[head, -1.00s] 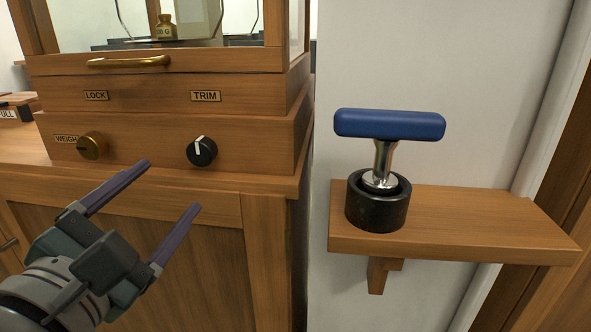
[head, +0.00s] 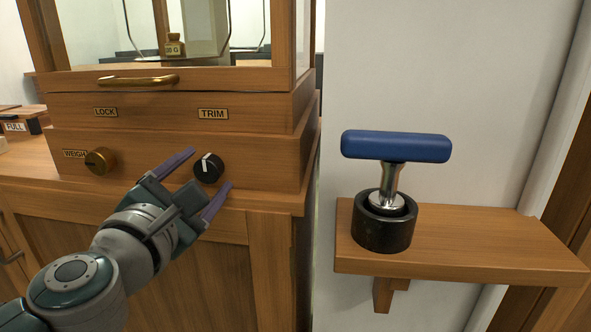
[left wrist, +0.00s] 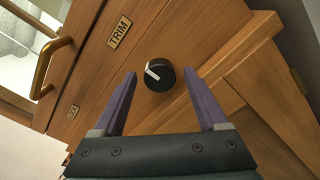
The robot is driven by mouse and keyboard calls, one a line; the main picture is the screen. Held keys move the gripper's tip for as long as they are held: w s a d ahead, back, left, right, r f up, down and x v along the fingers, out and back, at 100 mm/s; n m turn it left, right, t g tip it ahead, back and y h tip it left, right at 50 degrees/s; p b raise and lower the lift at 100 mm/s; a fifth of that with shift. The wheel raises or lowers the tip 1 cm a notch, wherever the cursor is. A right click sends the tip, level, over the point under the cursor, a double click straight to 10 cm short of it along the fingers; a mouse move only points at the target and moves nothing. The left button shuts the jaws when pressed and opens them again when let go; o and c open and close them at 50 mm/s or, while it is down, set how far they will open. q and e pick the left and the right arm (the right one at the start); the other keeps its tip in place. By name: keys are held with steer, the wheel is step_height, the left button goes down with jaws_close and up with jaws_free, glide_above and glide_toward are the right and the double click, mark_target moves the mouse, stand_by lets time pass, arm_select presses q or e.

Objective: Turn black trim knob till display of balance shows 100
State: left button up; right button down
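The black trim knob (head: 208,167) with a white pointer line sits on the wooden front of the balance, below the TRIM label (head: 213,114). It also shows in the left wrist view (left wrist: 159,75), just beyond and between the fingertips. My left gripper (head: 207,170) is open and empty, its purple fingers pointing at the knob with one on either side in the picture. The fingers appear short of the knob; contact is not visible. The balance's glass case (head: 160,66) holds a brass weight (head: 174,45). The display's reading is not visible. My right gripper is not in view.
At right, a wooden shelf (head: 480,250) holds a black cylinder (head: 383,232) with a blue T-handle (head: 396,147). A FULL sign (head: 14,127) stands at far left.

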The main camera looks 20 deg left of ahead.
arm_select(q)
jaws_close()
stand_by(0.4)
steer(key=shift+m, duration=0.3)
steer(key=m+p, duration=0.2)
steer(key=m, duration=0.2)
steer(key=shift+r+m, duration=0.1)
steer(key=shift+m, duration=0.3)
steer(key=m+p, duration=0.2)
steer(key=m, duration=0.2)
steer(key=shift+m, duration=1.1)
steer(key=shift+p, duration=0.3)
